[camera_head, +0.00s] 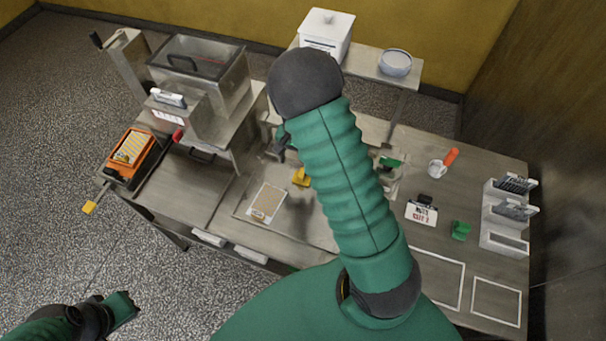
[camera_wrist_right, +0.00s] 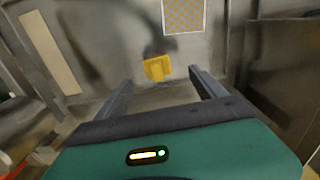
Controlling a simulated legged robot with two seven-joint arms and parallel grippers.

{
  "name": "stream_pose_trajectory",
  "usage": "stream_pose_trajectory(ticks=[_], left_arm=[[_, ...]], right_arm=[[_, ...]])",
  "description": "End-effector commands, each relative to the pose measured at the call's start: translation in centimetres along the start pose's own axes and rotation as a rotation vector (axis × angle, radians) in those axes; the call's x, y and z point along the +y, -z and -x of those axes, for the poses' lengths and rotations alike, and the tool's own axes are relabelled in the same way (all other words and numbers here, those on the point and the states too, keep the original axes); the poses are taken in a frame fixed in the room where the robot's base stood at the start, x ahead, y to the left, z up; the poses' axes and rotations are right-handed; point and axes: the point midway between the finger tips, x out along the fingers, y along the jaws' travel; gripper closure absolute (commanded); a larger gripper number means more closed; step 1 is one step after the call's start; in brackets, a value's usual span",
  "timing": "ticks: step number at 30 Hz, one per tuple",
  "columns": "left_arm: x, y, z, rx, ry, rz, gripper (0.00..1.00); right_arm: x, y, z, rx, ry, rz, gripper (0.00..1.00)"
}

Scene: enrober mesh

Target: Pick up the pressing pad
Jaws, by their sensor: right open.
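A small yellow piece with a raised part, which looks like the pressing pad (camera_head: 300,177), sits on the work table beside my right arm. In the right wrist view the yellow pad (camera_wrist_right: 157,67) shows ahead, between the lines of my two fingers. My right gripper (camera_wrist_right: 160,79) is open and empty, with the pad beyond its fingertips. In the head view my right forearm hides most of that gripper; a dark finger part shows left of the arm. My left gripper (camera_head: 122,308) is low at the left, over the floor, away from the table; its jaws are unclear.
A mesh-patterned card or plate (camera_head: 267,202) lies near the pad. A steel machine with a clear cover (camera_head: 205,85) and an orange device (camera_head: 133,158) stand left.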

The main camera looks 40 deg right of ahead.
Motion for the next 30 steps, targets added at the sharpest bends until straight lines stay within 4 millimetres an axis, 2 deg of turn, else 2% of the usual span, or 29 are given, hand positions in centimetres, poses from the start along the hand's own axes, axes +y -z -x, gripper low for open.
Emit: stream_pose_trajectory(ticks=[3, 10, 15, 18, 24, 30], left_arm=[[0.0, 0.1, 0.4, 0.0, 0.0, 0.001, 1.0], [0.0, 0.3, 1.2, 0.0, 0.0, 0.0, 1.0], [0.0, 0.5, 2.2, 0.0, 0.0, 0.0, 1.0], [0.0, 0.5, 2.3, 0.0, 0.0, 0.0, 1.0], [0.0, 0.5, 2.2, 0.0, 0.0, 0.0, 1.0], [0.0, 0.5, 2.2, 0.0, 0.0, 0.0, 1.0]], right_arm=[[0.3, 0.3, -2.7, -0.005, -0.001, -0.001, 0.2], [1.0, 0.8, -5.3, -0.008, 0.004, -0.002, 0.2], [1.3, 0.9, -8.4, -0.008, 0.003, 0.001, 0.2], [1.1, 0.9, -9.3, -0.005, 0.004, 0.002, 0.2], [0.9, 0.6, -9.4, -0.001, 0.004, 0.003, 0.2], [1.1, 0.8, -9.4, -0.003, 0.005, 0.003, 0.46]])
